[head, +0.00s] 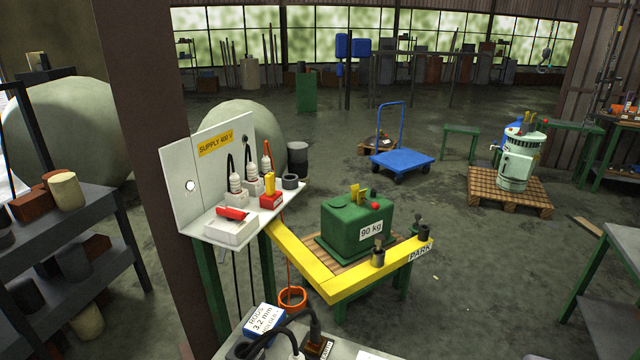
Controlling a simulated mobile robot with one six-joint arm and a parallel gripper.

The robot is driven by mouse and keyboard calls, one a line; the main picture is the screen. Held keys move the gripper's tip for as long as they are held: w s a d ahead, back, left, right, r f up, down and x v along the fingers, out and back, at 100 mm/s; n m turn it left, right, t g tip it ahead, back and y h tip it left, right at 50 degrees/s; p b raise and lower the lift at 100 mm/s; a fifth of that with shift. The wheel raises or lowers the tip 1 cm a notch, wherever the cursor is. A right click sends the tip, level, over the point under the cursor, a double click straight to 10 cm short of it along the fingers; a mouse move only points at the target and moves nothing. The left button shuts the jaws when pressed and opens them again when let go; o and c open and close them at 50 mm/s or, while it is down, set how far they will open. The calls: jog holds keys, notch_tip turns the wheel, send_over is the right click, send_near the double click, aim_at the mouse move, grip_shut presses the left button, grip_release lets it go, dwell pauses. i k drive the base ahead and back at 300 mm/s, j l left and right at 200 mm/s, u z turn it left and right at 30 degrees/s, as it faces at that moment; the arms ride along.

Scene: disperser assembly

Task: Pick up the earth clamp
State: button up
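I cannot tell for certain which thing is the earth clamp. Two small dark holders stand on the yellow-edged stand (335,286) near the PARK label. The left holder (377,259) has a brass-coloured piece on top, and the right holder (424,233) has a dark piece on top. Behind them a green machine (357,228) marked 90 kg sits on slats, with yellow and red parts on top. At the bottom edge a dark plug-like piece (315,335) and a black cable lie by a rod box (263,318), partly cut off. My gripper is not in view.
A white supply panel (212,165) with a shelf of plugs and sockets stands left of the stand. A brown post (150,150) rises further left. A blue trolley (402,160) and a pallet (482,187) bearing a white-green drum stand behind. The floor right of the stand is mostly clear.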

aim_at(316, 343)
jog(key=l+u, duration=0.15)
jog(key=l, duration=0.45)
jog(key=i+l+u, duration=0.1)
jog(key=l, duration=0.2)
jog(key=i+l+u, duration=0.25)
jog(key=i+l, duration=0.15)
jog(key=l, duration=0.2)
jog(key=i+l+u, duration=0.1)
jog(key=l, duration=0.2)
jog(key=i+l+u, duration=0.15)
jog(key=l, duration=0.2)
jog(key=i+u, duration=0.15)
jog(key=i, duration=0.3)
